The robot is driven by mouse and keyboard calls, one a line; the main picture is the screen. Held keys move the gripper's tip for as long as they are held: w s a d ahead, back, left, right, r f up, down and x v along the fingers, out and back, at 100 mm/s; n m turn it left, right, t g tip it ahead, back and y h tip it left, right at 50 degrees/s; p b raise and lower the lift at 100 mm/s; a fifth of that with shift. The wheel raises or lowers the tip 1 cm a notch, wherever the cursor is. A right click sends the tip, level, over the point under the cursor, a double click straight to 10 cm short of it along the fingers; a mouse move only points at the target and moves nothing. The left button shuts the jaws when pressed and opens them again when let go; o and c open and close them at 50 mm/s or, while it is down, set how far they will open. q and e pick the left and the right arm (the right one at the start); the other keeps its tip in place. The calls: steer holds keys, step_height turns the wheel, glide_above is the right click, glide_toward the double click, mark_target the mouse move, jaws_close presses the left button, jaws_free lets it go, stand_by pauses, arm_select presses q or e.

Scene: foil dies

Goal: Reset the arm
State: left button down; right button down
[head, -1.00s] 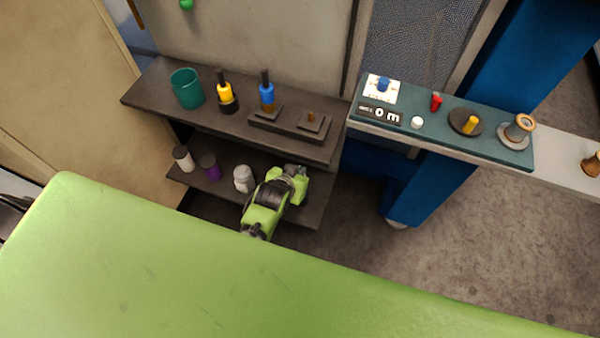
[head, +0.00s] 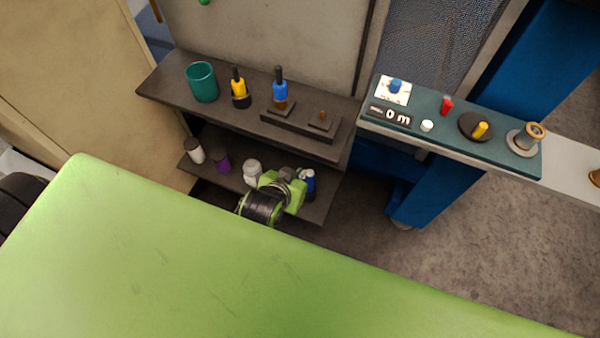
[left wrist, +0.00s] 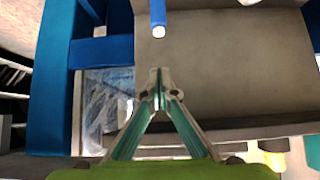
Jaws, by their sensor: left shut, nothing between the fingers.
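My left arm reaches out beyond the green surface, over the lower shelf in the head view. Its fingers cannot be made out there, as my own green and black wrist (head: 270,199) hides them. In the left wrist view my left gripper (left wrist: 158,77) has its fingertips together with nothing between them. A blue rod-like thing with a pale end (left wrist: 158,18) shows beyond the fingertips, apart from them. My right gripper is in neither view.
The dark upper shelf (head: 165,87) holds a teal cup (head: 202,82), a yellow-handled tool (head: 239,88) and a blue-handled tool (head: 280,90). Small bottles, one purple (head: 221,161), stand on the lower shelf near my wrist. A teal control panel (head: 450,118) is at right.

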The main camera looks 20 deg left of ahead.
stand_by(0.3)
arm_select(q)
steer(key=s+d+f+m+g, duration=0.1)
steer(key=s+f, duration=0.3)
steer(key=f, duration=0.3)
steer(key=s+f+g, duration=0.2)
steer(key=s+f, duration=0.2)
steer(key=f, duration=0.4)
steer(key=s+d+f+m+g, duration=0.1)
steer(key=s+f, duration=0.3)
steer(key=f, duration=0.3)
steer(key=s+a+f+g, duration=0.1)
steer(key=s+a+f, duration=0.2)
steer(key=s+f, duration=0.2)
steer(key=s+a+f+g, duration=0.1)
steer(key=s+a+f, duration=0.2)
steer(key=s, duration=0.8)
steer(key=s+a+f+g, duration=0.2)
steer(key=s+a+f, duration=0.1)
steer(key=s+f, duration=0.4)
steer(key=shift+s+a, duration=0.4)
steer(key=shift+s, duration=0.35)
